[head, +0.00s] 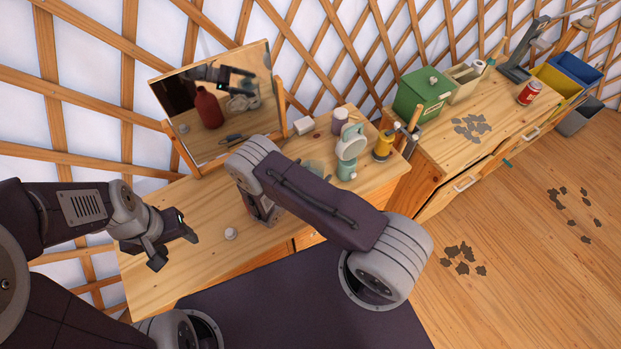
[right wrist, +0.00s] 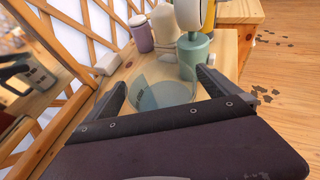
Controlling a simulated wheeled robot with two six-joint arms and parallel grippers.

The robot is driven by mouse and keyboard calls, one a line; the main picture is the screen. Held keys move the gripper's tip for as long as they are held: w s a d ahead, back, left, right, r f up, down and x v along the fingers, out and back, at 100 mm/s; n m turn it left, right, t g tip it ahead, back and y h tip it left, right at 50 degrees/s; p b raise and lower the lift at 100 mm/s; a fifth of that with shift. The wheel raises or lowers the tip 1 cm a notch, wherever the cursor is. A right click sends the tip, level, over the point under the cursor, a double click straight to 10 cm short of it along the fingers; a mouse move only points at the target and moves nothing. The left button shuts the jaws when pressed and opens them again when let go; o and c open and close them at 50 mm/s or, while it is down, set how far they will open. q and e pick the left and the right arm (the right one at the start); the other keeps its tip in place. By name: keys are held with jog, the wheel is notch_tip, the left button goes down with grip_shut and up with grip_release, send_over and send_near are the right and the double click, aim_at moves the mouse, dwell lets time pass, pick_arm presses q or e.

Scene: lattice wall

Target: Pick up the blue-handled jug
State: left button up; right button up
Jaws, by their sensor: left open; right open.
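A clear, blue-tinted glass vessel, which looks like the jug (right wrist: 158,92), stands on the wooden dresser top between the fingers of my right gripper (right wrist: 158,84) in the right wrist view. I cannot make out its handle clearly. In the head view only a pale bit of the jug (head: 313,168) shows past my right arm. My right gripper is open around the jug from the near side; contact cannot be told. It is mostly hidden behind my arm in the head view. My left gripper (head: 176,246) is open and empty, over the dresser's left part.
A tilted mirror (head: 180,105) stands at the back. The dresser's left front is mostly clear except a small white knob (head: 231,233).

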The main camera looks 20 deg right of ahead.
jog(key=shift+s+a+r, duration=0.1)
jog(key=c, duration=1.9)
jog(key=r, duration=0.1)
jog(key=r+b, duration=0.1)
jog(key=r, duration=0.2)
jog(key=shift+s+d+r+b, duration=0.15)
jog(key=shift+s+d+b, duration=0.05)
jog(key=shift+s+b, duration=0.1)
jog(key=s+d+r, duration=0.2)
jog(key=s, duration=0.1)
jog(key=s+d+r+b, duration=0.1)
jog(key=s+r, duration=0.1)
jog(key=s, duration=0.1)
jog(key=s+d+r, duration=0.2)
jog(key=s, duration=0.1)
jog(key=shift+s+d+r+b, duration=0.2)
jog(key=shift+d+r+b, duration=0.1)
jog(key=shift+d+r, duration=0.05)
